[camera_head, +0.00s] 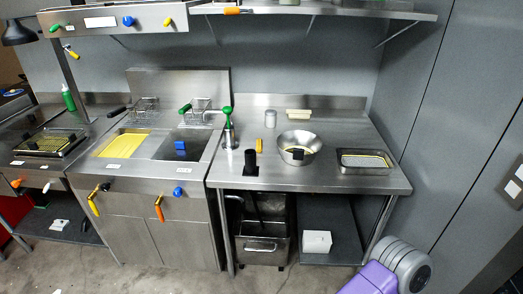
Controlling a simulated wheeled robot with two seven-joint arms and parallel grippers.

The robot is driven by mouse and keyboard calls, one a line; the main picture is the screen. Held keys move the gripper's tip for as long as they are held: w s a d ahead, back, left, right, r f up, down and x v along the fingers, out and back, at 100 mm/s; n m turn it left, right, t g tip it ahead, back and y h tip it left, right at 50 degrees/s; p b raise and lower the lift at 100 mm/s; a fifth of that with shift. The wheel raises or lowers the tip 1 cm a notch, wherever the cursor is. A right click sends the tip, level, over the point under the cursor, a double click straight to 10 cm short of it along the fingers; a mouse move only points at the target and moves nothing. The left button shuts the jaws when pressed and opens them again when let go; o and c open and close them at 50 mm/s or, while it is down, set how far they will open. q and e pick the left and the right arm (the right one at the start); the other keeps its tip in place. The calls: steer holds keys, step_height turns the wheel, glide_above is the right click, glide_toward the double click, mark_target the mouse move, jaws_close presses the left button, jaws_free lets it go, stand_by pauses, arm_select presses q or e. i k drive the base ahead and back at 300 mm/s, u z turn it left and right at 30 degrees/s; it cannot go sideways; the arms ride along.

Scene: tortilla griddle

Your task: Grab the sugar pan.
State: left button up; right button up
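A shallow rectangular metal pan (365,170) sits at the right end of the steel table, with something pale and yellow-edged inside. It looks like the sugar pan, but I see no readable label and its contents are too small to make out. A round metal bowl (298,141) with a dark piece at its front rim stands to its left. Part of my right arm, purple and grey, shows at the bottom right, below and apart from the table. Neither of my grippers is in view.
A shelf (335,11) hangs above; a wall rises at the right.

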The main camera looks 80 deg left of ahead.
mark_target(355, 161)
steer(key=u, duration=2)
steer(key=i, duration=0.85)
steer(key=u, duration=0.2)
